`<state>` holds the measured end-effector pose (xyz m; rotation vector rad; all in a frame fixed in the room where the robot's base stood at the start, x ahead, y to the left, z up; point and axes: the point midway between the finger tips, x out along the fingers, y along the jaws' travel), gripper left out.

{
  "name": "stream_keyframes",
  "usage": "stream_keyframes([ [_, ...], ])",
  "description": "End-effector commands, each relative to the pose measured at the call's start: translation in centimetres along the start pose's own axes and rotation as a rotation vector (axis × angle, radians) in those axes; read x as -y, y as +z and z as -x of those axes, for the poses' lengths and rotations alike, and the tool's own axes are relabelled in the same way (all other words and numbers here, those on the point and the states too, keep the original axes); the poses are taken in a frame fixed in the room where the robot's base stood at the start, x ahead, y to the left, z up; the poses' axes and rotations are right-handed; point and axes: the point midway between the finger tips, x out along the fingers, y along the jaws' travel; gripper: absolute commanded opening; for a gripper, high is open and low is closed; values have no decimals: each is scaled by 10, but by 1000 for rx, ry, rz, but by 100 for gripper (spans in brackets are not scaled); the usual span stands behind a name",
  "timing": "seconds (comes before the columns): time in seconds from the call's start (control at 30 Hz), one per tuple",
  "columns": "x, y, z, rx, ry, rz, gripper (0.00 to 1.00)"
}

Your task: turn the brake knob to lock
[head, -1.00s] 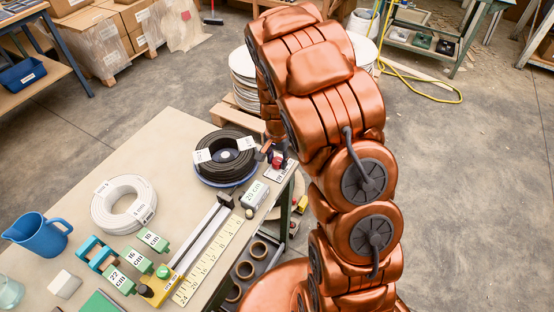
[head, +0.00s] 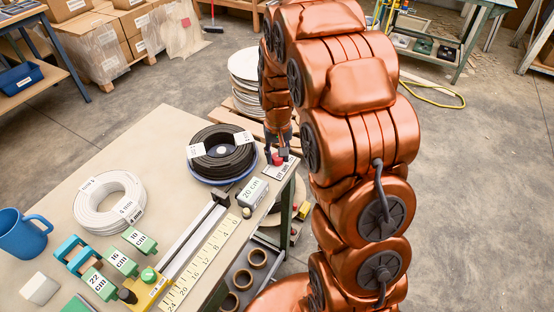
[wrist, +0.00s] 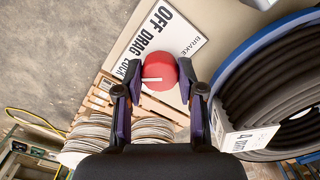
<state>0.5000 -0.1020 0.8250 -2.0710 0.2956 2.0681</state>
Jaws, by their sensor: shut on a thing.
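The red brake knob (wrist: 159,66) with a white pointer bar sits on a white label plate (wrist: 167,30) reading BRAKE, OFF, DRAG and LOCK. In the wrist view the bar points left, towards the side of the partly hidden word LOCK. My gripper (wrist: 160,82) has a dark finger on each side of the knob and is shut on it. In the head view my gripper (head: 279,146) comes down from above onto the knob (head: 277,159) at the bench's far right corner; its fingers are too small there to make out well.
A black cable coil on a blue reel (head: 222,154) stands just left of the knob; its blue rim is close to one finger in the wrist view. Pallets and discs stand behind.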

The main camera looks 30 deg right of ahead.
Motion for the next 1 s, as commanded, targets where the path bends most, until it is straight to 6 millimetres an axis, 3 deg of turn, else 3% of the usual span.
stream_keyframes([
  [0.73,-1,1,0,5,1,100,4],
  [0.77,-1,1,0,5,1,100,39],
  [1.0,0,1,0,3,1,99,64],
])
